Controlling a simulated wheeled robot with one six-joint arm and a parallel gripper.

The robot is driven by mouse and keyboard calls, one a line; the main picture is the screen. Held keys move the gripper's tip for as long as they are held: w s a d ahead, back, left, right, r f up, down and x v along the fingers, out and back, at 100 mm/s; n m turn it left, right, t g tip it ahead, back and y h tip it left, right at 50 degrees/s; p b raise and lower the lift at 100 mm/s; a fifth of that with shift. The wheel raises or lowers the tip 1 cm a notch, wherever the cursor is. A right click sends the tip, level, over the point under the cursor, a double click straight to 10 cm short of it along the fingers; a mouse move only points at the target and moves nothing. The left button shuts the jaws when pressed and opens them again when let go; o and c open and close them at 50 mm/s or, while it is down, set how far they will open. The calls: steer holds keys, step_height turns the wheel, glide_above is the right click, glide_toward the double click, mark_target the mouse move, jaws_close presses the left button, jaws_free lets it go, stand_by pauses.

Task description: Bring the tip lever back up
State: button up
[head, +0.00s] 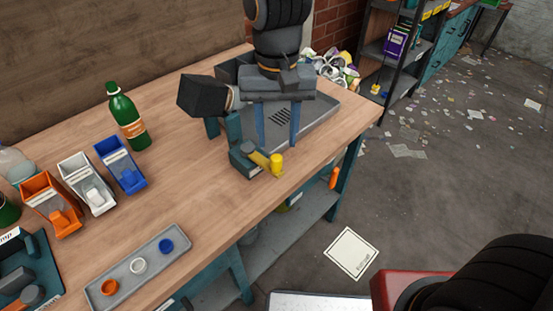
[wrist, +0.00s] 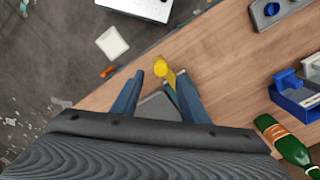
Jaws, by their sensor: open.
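The tip lever (head: 263,161) is a yellow arm with a round yellow knob (head: 277,162), on a dark teal base (head: 243,160) near the table's front edge. It lies low, nearly flat, its knob end toward the front edge. My gripper (head: 277,146) is open and empty, its two blue fingers pointing down just behind the knob. In the wrist view, the lever (wrist: 169,78) shows between the fingertips of my gripper (wrist: 160,76), closer to the right finger. The knob (wrist: 160,67) is just beyond the tips. I cannot tell whether a finger touches it.
A grey metal tray (head: 325,107) is behind my gripper. A green bottle (head: 127,118) and orange, white and blue bins (head: 128,182) stand to the left. A grey strip with coloured discs (head: 122,278) lies at the front left. The wood between is clear.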

mark_target(277, 157)
steer(key=shift+a+f+p, duration=0.1)
steer(key=shift+f+p, duration=0.35)
steer(key=shift+f, duration=3.4)
jaws_close()
